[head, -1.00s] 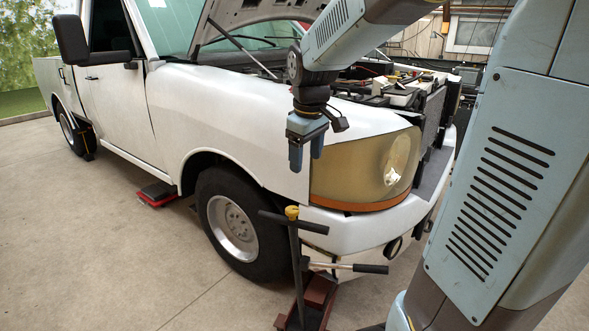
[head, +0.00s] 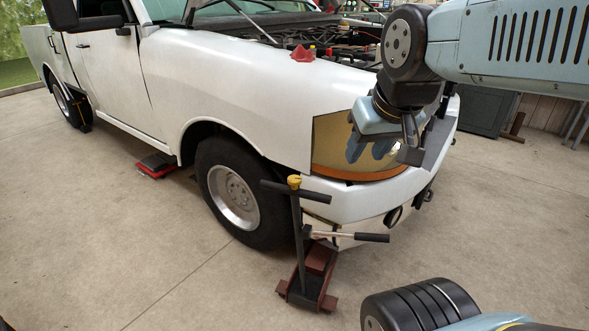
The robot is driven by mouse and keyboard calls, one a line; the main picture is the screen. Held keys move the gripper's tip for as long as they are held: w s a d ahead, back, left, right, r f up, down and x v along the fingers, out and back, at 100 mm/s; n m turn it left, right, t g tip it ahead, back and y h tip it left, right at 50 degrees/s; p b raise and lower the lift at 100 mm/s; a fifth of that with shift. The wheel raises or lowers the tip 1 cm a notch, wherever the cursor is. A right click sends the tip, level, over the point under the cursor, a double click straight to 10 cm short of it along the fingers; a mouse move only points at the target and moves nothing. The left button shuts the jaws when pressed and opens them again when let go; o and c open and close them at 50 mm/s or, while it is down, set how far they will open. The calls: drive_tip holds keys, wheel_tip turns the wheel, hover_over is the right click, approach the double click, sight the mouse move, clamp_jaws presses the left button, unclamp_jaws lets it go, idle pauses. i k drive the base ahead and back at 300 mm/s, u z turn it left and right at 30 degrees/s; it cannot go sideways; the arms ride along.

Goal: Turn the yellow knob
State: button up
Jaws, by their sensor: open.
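The yellow knob (head: 294,182) is small and sits at the top of the dark upright handle of a red floor jack (head: 300,290), by the truck's front wheel. A black crossbar lies just below the knob. My gripper (head: 369,148) is in front of the headlight, above and to the right of the knob and clearly apart from it. Its jaws are open, with nothing seen between them. The fingers are hard to tell from the glossy headlight behind them.
The white pickup truck (head: 240,85) fills the back, with its hood raised. Its headlight (head: 330,140) and bumper (head: 375,198) are close to my gripper. A lever with a black grip (head: 371,238) sticks out right from the jack. The floor left of the jack is clear.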

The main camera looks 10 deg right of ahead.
sight(293, 180)
drive_tip(key=z, duration=1.2)
drive_tip(key=k, duration=1.4)
drive_tip(key=u, duration=1.35)
drive_tip(key=i, duration=0.55)
drive_tip(key=z, duration=0.05)
